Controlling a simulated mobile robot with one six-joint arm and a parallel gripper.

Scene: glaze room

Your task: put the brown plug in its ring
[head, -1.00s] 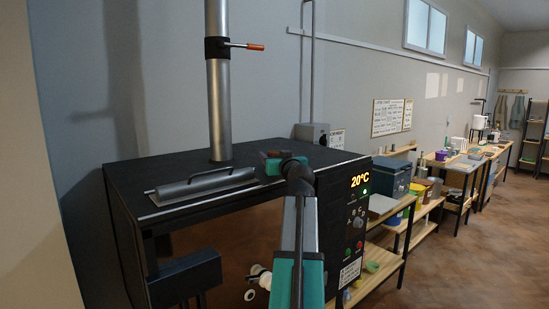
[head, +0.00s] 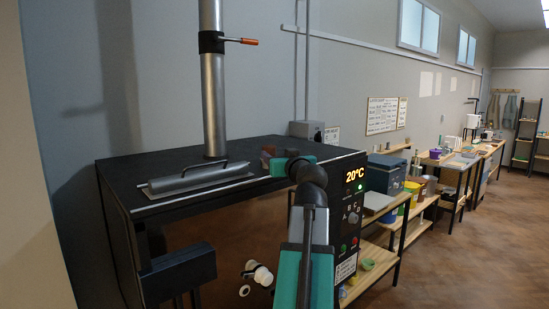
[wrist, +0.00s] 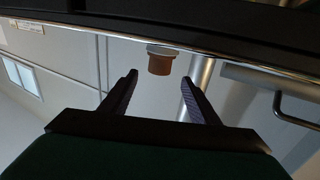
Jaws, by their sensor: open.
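The brown plug (wrist: 160,66) shows in the wrist view, where the picture is upside down. It is at the kiln top's edge, with a pale grey band at its base; I cannot tell whether that band is its ring. My gripper (wrist: 160,92) is open and empty, its two dark fingers spread either side of the line to the plug. The plug lies beyond the fingertips, not between them. In the head view my gripper (head: 276,166) is low over the kiln's front edge, and a small brown shape beside it is partly hidden.
The black kiln top (head: 120,172) carries a long grey handled bar (head: 190,183) and a metal flue pipe (head: 212,110). White round fittings (head: 262,275) sit at the kiln's front. A display panel (head: 357,178) is to the right. Shelves and benches line the wall beyond; the floor right is clear.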

